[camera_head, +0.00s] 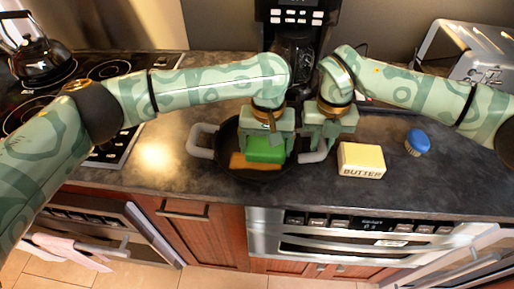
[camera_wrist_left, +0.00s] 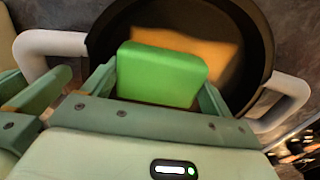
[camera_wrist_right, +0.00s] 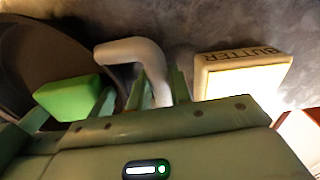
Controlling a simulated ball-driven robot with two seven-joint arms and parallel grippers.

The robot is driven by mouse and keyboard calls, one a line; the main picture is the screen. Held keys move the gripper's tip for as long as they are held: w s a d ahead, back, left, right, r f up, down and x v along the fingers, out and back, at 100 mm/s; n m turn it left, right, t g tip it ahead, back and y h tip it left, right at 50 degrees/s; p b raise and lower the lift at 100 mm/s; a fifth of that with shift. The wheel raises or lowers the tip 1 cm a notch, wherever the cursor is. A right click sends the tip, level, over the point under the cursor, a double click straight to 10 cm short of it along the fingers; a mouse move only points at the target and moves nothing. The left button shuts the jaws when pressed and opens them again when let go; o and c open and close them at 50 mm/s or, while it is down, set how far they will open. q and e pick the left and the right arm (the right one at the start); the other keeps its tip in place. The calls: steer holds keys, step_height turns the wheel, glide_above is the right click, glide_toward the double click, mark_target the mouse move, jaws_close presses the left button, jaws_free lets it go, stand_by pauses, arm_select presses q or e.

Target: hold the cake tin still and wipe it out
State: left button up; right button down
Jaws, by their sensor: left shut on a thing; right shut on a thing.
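The cake tin (camera_head: 226,134) is a round dark pan with two pale handles, standing on the counter; its dark inner wall also shows in the left wrist view (camera_wrist_left: 255,45). My left gripper (camera_head: 267,147) is shut on a green sponge (camera_head: 265,154) inside the tin. In the left wrist view the sponge (camera_wrist_left: 160,75) sits between the fingers. A flat orange patch (camera_head: 238,161) lies on the tin's floor, partly hidden by the sponge. My right gripper (camera_head: 326,137) is shut on the tin's right handle (camera_head: 313,157), which stands between its fingers in the right wrist view (camera_wrist_right: 130,52).
A butter block (camera_head: 361,160) is close to the right of the tin. A blue-topped brush (camera_head: 417,141) lies farther right. A coffee maker (camera_head: 295,50) stands behind, a toaster (camera_head: 480,55) at the back right, a kettle (camera_head: 38,58) on the stove at left. Counter left of the tin is clear.

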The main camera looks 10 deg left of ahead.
mark_target(253, 146)
arm_select(q)
steer(key=shift+s+a+f, duration=0.1)
steer(key=shift+a+f, duration=0.05)
steer(key=shift+a, duration=1)
steer(key=shift+a+f, duration=0.1)
steer(key=shift+a, duration=1.05)
steer(key=shift+d, duration=0.5)
arm_select(e)
steer(key=shift+s, duration=0.1)
arm_select(q)
steer(key=shift+d+r, duration=0.15)
steer(key=shift+d, duration=0.75)
steer(key=shift+d+r, duration=0.1)
steer(key=shift+d, duration=0.75)
steer(key=shift+a+f, duration=0.2)
steer(key=shift+a, duration=0.95)
steer(key=shift+a+f, duration=0.15)
steer(key=shift+a, duration=0.95)
steer(key=shift+s+d, duration=0.1)
steer(key=shift+d, duration=0.65)
arm_select(e)
steer(key=shift+a, duration=0.1)
arm_select(q)
steer(key=shift+d+r, duration=0.2)
steer(key=shift+d, duration=1.45)
steer(key=shift+a, duration=0.1)
